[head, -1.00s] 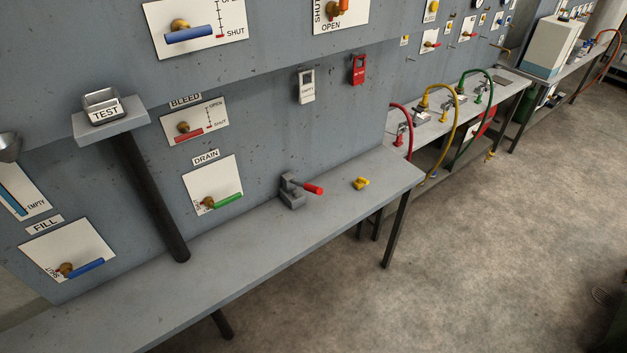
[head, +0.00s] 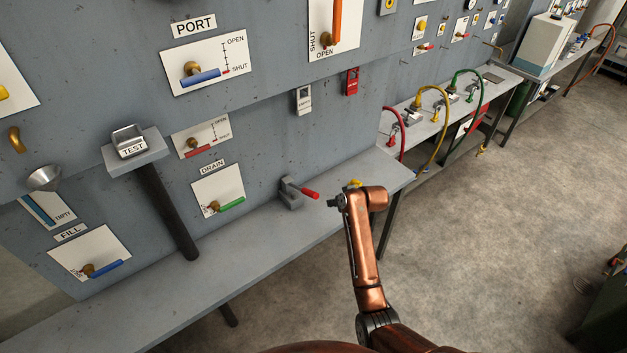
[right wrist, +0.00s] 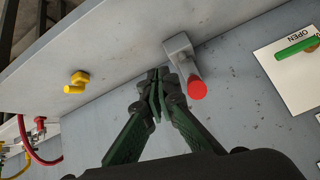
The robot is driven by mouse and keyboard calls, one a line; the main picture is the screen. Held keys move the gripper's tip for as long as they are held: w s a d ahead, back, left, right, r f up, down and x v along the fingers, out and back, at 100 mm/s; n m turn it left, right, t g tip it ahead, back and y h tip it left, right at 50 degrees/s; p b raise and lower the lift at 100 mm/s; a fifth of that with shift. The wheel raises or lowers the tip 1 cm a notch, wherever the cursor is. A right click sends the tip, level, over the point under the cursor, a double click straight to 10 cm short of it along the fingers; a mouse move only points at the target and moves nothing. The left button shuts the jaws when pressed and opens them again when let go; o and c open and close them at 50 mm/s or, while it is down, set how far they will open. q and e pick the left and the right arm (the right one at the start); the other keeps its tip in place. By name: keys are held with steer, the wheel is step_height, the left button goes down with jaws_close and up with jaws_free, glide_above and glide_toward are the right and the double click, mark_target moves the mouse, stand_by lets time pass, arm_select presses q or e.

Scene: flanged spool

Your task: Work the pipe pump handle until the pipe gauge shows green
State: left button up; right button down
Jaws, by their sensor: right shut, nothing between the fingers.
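A grey bracket (head: 291,192) with a red-gripped handle (head: 311,194) stands on the grey bench against the wall panel. It is the only pump-like lever I make out; no label on it is readable. My right gripper (head: 334,202) is just right of the red handle, apart from it as far as I can tell. In the right wrist view the shut, empty fingers (right wrist: 157,80) lie left of the grey bracket (right wrist: 181,58) and the red handle end (right wrist: 197,89). A small round dial (head: 471,4) is at the top edge; its reading is too small to tell. My left gripper is out of view.
A small yellow fitting (head: 355,183) sits on the bench near my right wrist; it also shows in the right wrist view (right wrist: 76,81). The DRAIN valve plate (head: 219,190) is left of the bracket. The bench's front is clear.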

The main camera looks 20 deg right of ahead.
step_height(320, 180, up, 13)
steer(key=w+a+y, duration=0.1)
steer(key=w+a, duration=0.1)
steer(key=shift+w+f+n+t+p, duration=0.15)
steer(key=shift+w+n+t+p, duration=0.15)
steer(key=shift+n+t, duration=0.1)
steer(key=shift+a, duration=0.1)
steer(key=p, duration=0.2)
glide_above(303, 190)
steer(key=s+d, duration=0.3)
step_height(303, 190, down, 9)
steer(key=shift+w+f, duration=0.1)
steer(key=shift+w, duration=0.05)
steer(key=shift+s+f, duration=0.2)
steer(key=shift+f, duration=0.25)
steer(key=shift+s, duration=0.1)
